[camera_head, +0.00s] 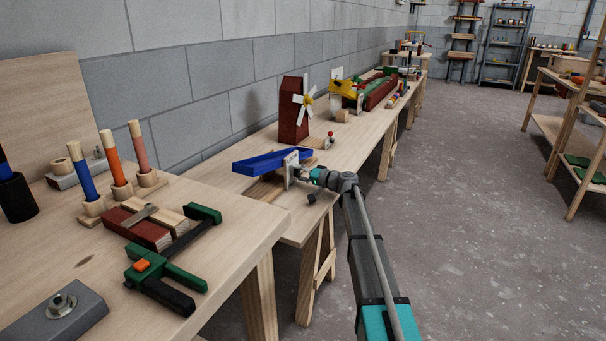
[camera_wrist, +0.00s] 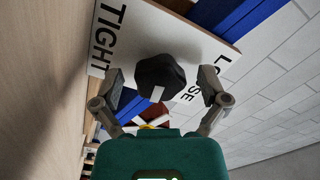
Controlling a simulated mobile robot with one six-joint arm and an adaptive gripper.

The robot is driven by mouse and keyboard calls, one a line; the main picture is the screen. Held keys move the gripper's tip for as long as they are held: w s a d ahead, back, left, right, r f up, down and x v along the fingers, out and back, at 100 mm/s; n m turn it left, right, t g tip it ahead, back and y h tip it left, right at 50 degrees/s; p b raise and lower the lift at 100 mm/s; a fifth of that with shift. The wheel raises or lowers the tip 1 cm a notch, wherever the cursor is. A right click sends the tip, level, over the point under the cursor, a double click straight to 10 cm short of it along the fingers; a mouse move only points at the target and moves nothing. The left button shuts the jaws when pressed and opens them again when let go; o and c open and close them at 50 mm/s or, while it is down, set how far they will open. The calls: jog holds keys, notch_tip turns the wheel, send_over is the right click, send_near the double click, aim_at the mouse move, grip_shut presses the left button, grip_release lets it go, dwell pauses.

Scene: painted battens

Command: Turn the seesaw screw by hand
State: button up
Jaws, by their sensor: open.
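The seesaw's blue beam (camera_head: 268,162) sits tilted above a wooden base on the wall-side bench. A white plate (camera_head: 290,160) stands upright at its front. In the wrist view the plate (camera_wrist: 108,60) reads TIGHT on the left and LOOSE on the right, partly covered. The dark faceted screw knob (camera_wrist: 158,70) is in front of the plate, its pale mark pointing down in the picture. My gripper (camera_wrist: 161,82) is open, one finger on each side of the knob with visible gaps. In the head view my gripper (camera_head: 306,175) reaches the plate; the knob is hard to make out there.
A red toy windmill (camera_head: 290,110) stands behind the seesaw. A green clamp (camera_head: 150,265), painted battens (camera_head: 135,228) and colored handles (camera_head: 115,165) are on the near bench (camera_head: 80,270). The grey floor (camera_head: 470,210) on the right is clear.

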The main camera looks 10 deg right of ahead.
jog(key=shift+v, duration=6)
jog(key=shift+s, duration=0.1)
